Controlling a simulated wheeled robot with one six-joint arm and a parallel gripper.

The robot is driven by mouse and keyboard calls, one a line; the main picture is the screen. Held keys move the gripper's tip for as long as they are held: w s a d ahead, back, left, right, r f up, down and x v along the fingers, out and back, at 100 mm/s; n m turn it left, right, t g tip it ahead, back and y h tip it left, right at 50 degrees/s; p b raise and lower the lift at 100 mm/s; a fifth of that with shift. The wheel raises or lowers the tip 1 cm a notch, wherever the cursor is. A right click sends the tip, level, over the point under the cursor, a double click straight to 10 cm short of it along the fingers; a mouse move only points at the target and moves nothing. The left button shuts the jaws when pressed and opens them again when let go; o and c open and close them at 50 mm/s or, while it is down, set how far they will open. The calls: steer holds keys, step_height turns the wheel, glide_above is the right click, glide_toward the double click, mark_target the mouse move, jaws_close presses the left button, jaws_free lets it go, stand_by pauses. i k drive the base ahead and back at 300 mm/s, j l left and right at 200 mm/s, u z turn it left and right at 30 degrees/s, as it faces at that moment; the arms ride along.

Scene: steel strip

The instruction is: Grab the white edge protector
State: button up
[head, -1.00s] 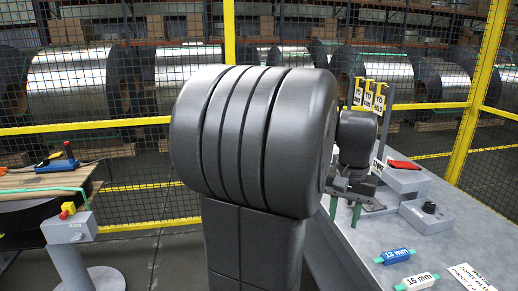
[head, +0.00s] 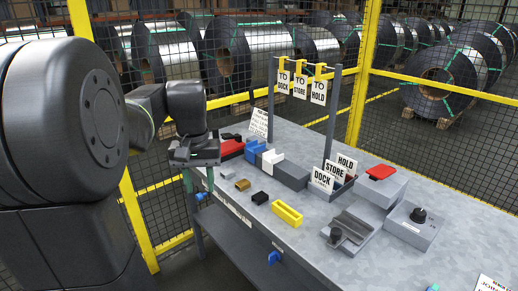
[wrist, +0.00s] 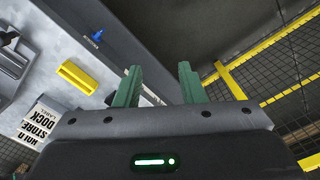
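The white edge protector (head: 271,160) appears to be the small white block in a row on the workbench, between a blue block (head: 255,148) and a larger grey block (head: 291,174). I cannot make it out in the wrist view. My gripper (head: 199,181) hangs over the bench's near-left edge, left of the white block and apart from it. Its two green fingers point down. The wrist view shows the fingers (wrist: 160,86) spread with nothing between them.
On the bench (head: 312,236) lie a yellow channel piece (head: 287,213), a small black piece (head: 260,198) and a brass-coloured piece (head: 242,184). A red item (head: 230,149) lies behind my gripper. A post frame with hanging tags (head: 300,86) stands at the back, before the mesh fence.

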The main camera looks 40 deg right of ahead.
mark_target(270, 158)
steer(key=i+z, duration=0.35)
steer(key=i+j+z, duration=0.1)
steer(key=i+z, duration=0.25)
steer(key=i, duration=0.25)
steer(key=i+j+z, duration=0.35)
steer(key=i+l+z, duration=0.1)
steer(key=i+z, duration=0.65)
steer(key=k, duration=0.1)
